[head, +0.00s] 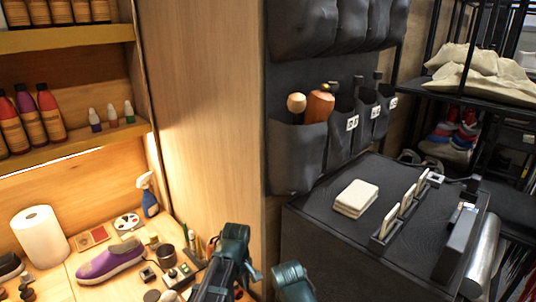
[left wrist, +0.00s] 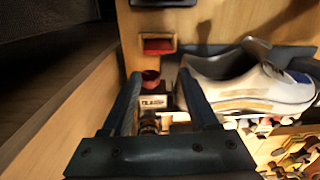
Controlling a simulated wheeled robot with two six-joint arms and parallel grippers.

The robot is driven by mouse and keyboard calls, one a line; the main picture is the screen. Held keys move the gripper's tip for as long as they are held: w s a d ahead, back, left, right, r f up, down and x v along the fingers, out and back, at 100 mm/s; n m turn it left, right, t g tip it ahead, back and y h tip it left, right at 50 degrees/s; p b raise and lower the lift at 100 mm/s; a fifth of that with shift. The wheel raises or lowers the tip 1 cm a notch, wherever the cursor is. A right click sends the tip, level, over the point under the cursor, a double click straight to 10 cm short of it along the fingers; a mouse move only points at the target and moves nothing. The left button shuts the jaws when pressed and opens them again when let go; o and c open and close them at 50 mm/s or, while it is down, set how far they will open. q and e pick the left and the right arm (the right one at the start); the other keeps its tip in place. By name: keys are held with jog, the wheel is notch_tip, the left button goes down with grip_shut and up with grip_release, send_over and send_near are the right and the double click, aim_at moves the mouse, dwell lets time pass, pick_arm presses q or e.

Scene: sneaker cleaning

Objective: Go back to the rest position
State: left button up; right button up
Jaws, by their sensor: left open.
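My left gripper (left wrist: 159,77) is open in the left wrist view, its two dark fingers spread apart. A small bottle with a dark red top and a white label (left wrist: 153,98) shows between the fingers; I cannot tell how far beyond them it is. No object is visibly clamped. In the head view, a dark teal arm part of mine (head: 235,250) is at the bottom centre. A second teal part of mine (head: 292,282) is just right of it, cut off by the lower edge. The right gripper's jaws cannot be made out.
A purple sneaker (head: 110,262), paper roll (head: 40,235) and spray bottle (head: 148,195) stand on the wooden bench at left. A white shoe (left wrist: 250,85) is close right of the left fingers. A dark cabinet (head: 320,215) with white pads (head: 355,198) stands at right.

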pick_arm(q)
jog(key=s+d+m, duration=0.3)
jog(key=s+m, duration=1)
jog(key=shift+d+m+y, duration=0.35)
jog(key=shift+m+y, duration=0.05)
jog(key=shift+r, duration=0.1)
jog(key=shift+o, duration=0.7)
